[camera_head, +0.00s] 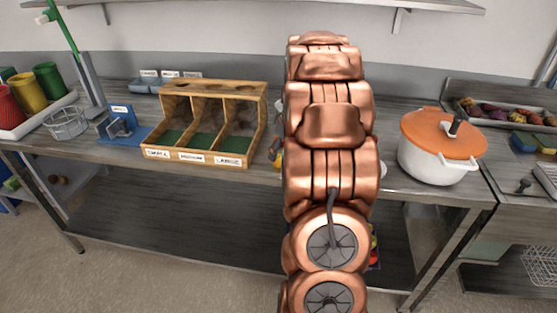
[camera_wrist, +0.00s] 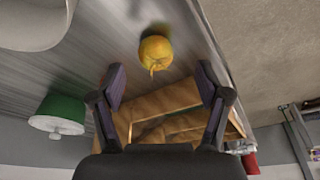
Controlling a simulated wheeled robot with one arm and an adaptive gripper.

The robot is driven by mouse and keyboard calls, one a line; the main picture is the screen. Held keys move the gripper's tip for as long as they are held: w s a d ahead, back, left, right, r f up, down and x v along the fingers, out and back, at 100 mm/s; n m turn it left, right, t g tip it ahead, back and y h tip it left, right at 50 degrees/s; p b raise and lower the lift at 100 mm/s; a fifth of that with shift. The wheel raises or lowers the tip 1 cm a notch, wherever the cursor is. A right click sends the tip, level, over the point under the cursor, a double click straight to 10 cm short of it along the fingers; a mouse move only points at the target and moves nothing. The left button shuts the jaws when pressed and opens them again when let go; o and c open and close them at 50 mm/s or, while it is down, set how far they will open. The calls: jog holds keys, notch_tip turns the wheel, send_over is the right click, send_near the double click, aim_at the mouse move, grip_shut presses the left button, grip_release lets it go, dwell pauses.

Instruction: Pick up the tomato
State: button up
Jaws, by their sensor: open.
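A round yellow-orange fruit (camera_wrist: 156,51) with a small pointed stem lies on the grey worktop in the wrist view. It may be the tomato; I see no clearly red one. My gripper (camera_wrist: 160,84) is open and empty, its two dark fingers spread apart. The fruit shows just beyond the fingertips, between their lines and not touched. In the head view my copper arm covers the middle of the worktop and hides the gripper. Only a small yellow edge (camera_head: 275,150) shows left of the arm there; I cannot tell if it is the same fruit.
A wooden three-compartment box (camera_head: 208,88) stands left of my arm. A white pot with an orange lid (camera_head: 440,172) stands to the right. A tray of produce (camera_head: 500,113) lies at the far right. A wire basket (camera_head: 66,123) and coloured cups (camera_head: 48,82) are left.

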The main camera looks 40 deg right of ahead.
aim_at(280, 157)
jog(key=shift+d+p+x, duration=0.15)
jog(key=shift+p+x, duration=0.45)
jog(key=shift+x, duration=0.65)
jog(key=shift+d+p+x, duration=0.1)
jog(key=shift+p+x, duration=0.45)
jog(key=shift+x, duration=0.75)
jog(key=shift+w+r, duration=0.1)
jog(key=shift+w, duration=0.05)
jog(key=c, duration=1.2)
